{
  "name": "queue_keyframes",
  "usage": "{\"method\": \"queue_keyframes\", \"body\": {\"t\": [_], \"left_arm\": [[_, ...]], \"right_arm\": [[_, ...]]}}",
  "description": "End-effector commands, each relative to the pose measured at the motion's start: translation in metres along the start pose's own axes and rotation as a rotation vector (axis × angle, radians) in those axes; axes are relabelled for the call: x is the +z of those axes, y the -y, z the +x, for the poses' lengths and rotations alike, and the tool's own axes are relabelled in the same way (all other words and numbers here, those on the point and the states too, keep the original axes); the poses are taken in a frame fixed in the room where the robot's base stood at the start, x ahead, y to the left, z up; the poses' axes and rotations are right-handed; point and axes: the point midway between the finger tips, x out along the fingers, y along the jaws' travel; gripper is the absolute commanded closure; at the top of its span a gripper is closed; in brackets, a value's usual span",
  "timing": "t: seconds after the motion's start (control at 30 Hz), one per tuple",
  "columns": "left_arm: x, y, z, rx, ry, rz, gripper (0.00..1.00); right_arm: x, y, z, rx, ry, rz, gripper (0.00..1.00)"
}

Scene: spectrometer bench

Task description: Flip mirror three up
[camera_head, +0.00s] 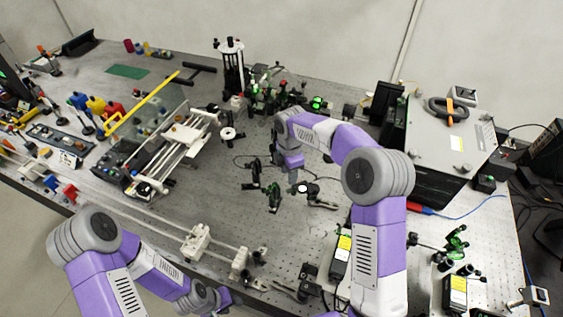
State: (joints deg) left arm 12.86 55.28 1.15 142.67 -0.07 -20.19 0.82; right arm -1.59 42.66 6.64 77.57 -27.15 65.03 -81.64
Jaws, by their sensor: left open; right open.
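Several small dark optic mounts stand on the perforated bench in the middle of the head view. One is a dark upright mount (254,171), one a dark green mount (272,196), and one bears a small round white face (303,188). I cannot tell which of them is mirror three, or whether it is up or down. My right gripper (291,168) is open, above and behind these mounts, apart from them as far as I can see. My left gripper (215,300) is open, low at the bench's front edge; its fingertips are hardly visible.
A white rail frame (185,135) with a yellow bar (141,104) stands to the left. A large grey box (440,145) stands at the right. A yellow-labelled black box (341,255) lies near my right forearm. Bare bench shows left of the mounts.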

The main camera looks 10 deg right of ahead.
Motion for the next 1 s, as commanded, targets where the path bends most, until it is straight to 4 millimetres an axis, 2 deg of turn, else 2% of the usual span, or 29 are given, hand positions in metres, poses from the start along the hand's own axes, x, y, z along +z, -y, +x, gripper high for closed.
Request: {"method": "queue_keyframes", "body": {"t": [0.17,0.4,0.53,0.67,0.9,0.93,1.0], "left_arm": [[0.001,0.000,-0.001,0.000,0.002,-0.001,0.57],[0.001,0.000,-0.002,0.000,0.001,-0.001,0.57],[0.000,-0.001,-0.002,0.000,0.001,-0.001,0.57],[0.000,-0.001,-0.003,0.000,0.000,-0.001,0.57],[0.000,-0.001,-0.002,0.000,0.000,-0.001,0.57],[0.000,-0.001,-0.002,0.000,0.000,-0.001,0.57],[0.000,-0.001,-0.002,0.000,0.000,-0.001,0.57]], "right_arm": [[0.000,0.001,0.015,-0.005,0.000,0.000,0.60],[-0.001,0.001,0.053,-0.005,-0.001,0.000,0.60],[0.000,0.001,0.068,-0.003,0.000,0.000,0.60],[0.000,0.000,0.075,-0.001,0.000,0.001,0.60],[0.000,0.000,0.076,0.000,0.000,0.001,0.60],[0.000,0.000,0.076,0.000,0.000,0.001,0.61],[0.000,0.000,0.076,0.000,0.000,0.001,0.72]]}}
